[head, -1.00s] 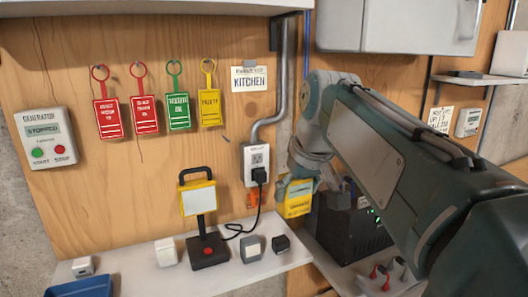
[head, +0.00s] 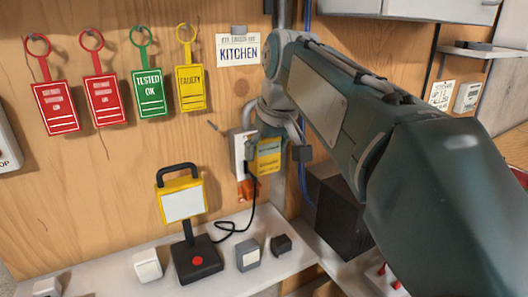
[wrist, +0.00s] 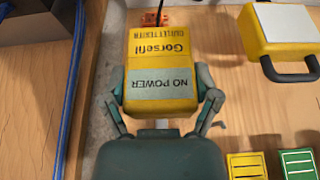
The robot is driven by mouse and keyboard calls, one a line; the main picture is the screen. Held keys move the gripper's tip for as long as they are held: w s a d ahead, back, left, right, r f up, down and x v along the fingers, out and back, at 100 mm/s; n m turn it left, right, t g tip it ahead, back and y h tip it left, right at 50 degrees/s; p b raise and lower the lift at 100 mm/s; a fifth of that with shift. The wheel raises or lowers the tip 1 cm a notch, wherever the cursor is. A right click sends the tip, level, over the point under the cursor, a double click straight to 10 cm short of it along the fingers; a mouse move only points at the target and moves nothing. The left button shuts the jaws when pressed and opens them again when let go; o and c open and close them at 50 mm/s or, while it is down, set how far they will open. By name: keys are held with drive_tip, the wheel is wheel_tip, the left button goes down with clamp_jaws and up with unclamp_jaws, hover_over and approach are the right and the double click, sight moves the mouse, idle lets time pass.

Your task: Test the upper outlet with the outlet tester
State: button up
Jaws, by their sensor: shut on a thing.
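My gripper (wrist: 163,98) is shut on the yellow outlet tester (wrist: 160,48), one finger on each side. Its label reads "Gorsefil outlet tester" and its grey display reads "NO POWER", both upside down in the wrist view. In the head view the tester (head: 269,156) is beside the white outlet box (head: 238,150) on the wooden panel. A black cord runs from the outlet's lower part.
A yellow work lamp (head: 184,203) stands on the white shelf (head: 215,278) below, its black cord rising to the outlet. Red, green and yellow tags (head: 148,95) hang left of the KITCHEN sign (head: 237,50).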

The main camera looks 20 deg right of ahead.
drive_tip(key=w, duration=0.4)
drive_tip(key=shift+a, duration=0.25)
drive_tip(key=shift+w+a+r, duration=0.1)
drive_tip(key=shift+w+r, duration=0.1)
drive_tip(key=shift+w, duration=0.3)
idle(1.9)
drive_tip(key=o, duration=1)
